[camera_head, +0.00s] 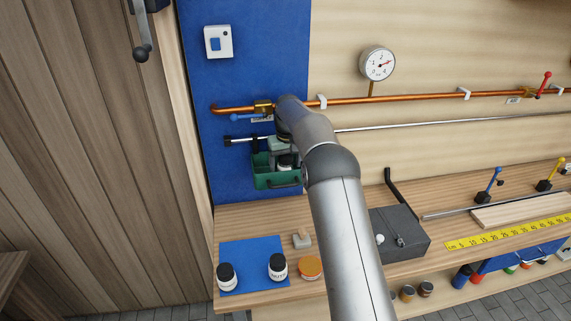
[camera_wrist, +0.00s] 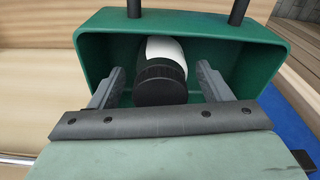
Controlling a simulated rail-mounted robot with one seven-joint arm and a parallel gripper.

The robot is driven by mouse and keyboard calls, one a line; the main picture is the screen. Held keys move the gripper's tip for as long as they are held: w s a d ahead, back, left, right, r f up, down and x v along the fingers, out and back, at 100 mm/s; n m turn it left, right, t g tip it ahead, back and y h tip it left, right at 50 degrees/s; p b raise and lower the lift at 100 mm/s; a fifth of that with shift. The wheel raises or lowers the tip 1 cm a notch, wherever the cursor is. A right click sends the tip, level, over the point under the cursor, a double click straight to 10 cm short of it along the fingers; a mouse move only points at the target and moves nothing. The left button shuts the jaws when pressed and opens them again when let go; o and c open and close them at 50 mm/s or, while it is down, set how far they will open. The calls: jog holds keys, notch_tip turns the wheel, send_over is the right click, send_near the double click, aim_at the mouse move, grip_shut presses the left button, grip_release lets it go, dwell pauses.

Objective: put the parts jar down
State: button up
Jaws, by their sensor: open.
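A white parts jar with a black lid (camera_wrist: 160,82) is inside a green bin (camera_wrist: 98,50). In the head view the green bin (camera_head: 262,180) is at the blue wall panel, and the jar (camera_head: 285,162) shows only partly in it. My gripper (camera_wrist: 160,70) is open, with one finger on each side of the jar inside the bin. Gaps show between the fingers and the lid. In the head view my gripper (camera_head: 282,147) is over the bin, partly hidden by my arm. The jar's base is hidden.
Two white jars with black lids, a left one (camera_head: 227,277) and a right one (camera_head: 278,267), stand on a blue mat (camera_head: 250,252). An orange-lidded jar (camera_head: 310,267) and a grey box (camera_head: 408,236) are beside it. A copper pipe (camera_head: 390,97) runs along the wall above.

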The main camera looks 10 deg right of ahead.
jog(key=r, duration=0.3)
jog(key=s+r, duration=0.1)
jog(key=r, duration=0.7)
jog(key=shift+s+d+r, duration=0.1)
jog(key=shift+s+r, duration=0.05)
jog(key=shift+s, duration=0.05)
jog(key=shift+s+r, duration=0.2)
jog(key=shift+r, duration=0.15)
jog(key=s+r, duration=0.2)
jog(key=s, duration=0.7)
jog(key=s+r, duration=0.3)
jog(key=s, duration=0.7)
jog(key=s+f, duration=0.3)
jog(key=s, duration=0.6)
jog(key=s+f+m, duration=0.1)
jog(key=s+f, duration=0.3)
jog(key=s, duration=0.6)
jog(key=s+f+m, duration=0.1)
jog(key=s+f, duration=0.3)
jog(key=s, duration=0.6)
jog(key=shift+f, duration=0.25)
